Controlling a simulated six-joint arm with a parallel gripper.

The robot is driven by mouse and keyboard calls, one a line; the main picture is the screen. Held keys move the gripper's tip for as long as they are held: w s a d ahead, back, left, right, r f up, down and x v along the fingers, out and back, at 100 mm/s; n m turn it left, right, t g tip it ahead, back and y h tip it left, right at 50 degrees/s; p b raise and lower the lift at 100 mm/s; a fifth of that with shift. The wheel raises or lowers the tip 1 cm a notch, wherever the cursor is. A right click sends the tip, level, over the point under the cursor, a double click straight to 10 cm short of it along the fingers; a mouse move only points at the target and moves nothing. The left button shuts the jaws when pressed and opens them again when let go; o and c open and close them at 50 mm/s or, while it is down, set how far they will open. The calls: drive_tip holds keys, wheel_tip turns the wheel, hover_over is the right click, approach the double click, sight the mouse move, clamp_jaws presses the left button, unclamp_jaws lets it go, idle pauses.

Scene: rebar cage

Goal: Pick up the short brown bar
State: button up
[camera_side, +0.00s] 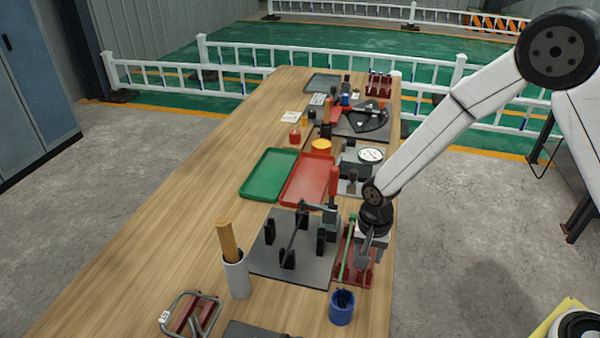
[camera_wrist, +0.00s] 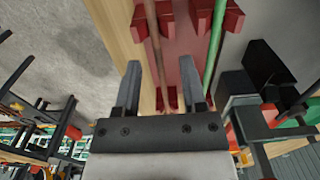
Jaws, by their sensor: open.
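The brown bar (camera_wrist: 156,48) lies lengthwise on a red rack (camera_wrist: 184,45) in the wrist view. A green bar (camera_wrist: 215,42) lies beside it to the right, on the same rack. My gripper (camera_wrist: 160,70) is open and empty. In the wrist view the brown bar runs between its two fingers; I cannot tell the height gap. In the side view my gripper (camera_side: 366,252) is over the red rack (camera_side: 358,278), just right of the green bar (camera_side: 348,246). The brown bar is not clear there, hidden by my gripper.
A grey plate (camera_side: 270,262) with black clamps and a red-handled clamp (camera_side: 333,190) stands left of the rack. A blue cup (camera_side: 342,307) stands in front. A white holder (camera_side: 236,275) with wooden rods stands farther left. The table's right edge is close.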

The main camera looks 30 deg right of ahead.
idle(0.4)
clamp_jaws()
idle(1.4)
